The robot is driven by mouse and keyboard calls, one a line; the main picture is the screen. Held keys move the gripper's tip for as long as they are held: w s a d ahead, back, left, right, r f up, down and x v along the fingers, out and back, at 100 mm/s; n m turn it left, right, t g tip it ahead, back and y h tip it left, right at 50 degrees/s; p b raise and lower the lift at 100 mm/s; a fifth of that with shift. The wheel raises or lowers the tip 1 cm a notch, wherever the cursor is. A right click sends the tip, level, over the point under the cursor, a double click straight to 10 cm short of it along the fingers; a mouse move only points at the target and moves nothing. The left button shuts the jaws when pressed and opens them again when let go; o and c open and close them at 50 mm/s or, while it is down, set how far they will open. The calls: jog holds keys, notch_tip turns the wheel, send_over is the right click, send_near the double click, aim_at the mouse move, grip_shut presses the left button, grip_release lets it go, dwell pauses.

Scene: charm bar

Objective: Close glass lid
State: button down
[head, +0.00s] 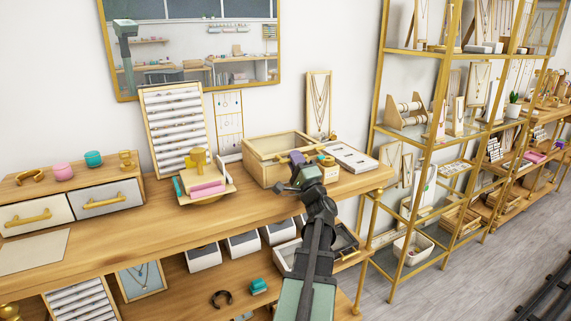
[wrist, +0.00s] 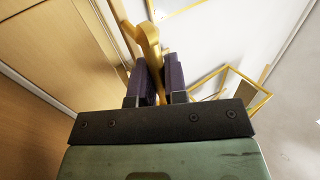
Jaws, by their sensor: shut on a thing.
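A light wooden box (head: 262,171) stands on the wooden counter, and I see into its open-looking top. A clear glass lid cannot be made out for certain. My gripper (head: 297,158) is at the box's front right edge in the head view. In the wrist view, the purple fingers of my gripper (wrist: 161,78) are shut on a curved gold piece (wrist: 150,38), which looks like a handle. My arm hides part of the box's front right side.
A white display tray (head: 352,158) lies right of the box. A round wooden stand (head: 222,190) with pink and gold pieces is to its left. A gold-framed shelf (head: 378,100) rises at right. Bare counter (head: 140,225) lies at front left.

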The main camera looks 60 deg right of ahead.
dwell(0.3)
jog(key=c, duration=1.2)
grip_release()
jog(key=shift+w, duration=0.1)
jog(key=shift+f, duration=0.1)
jog(key=b+v, duration=0.5)
jog(key=v, duration=0.5)
jog(key=shift+s+a+f+b, duration=0.2)
jog(key=shift+s+f+b, duration=0.05)
jog(key=shift+b, duration=0.05)
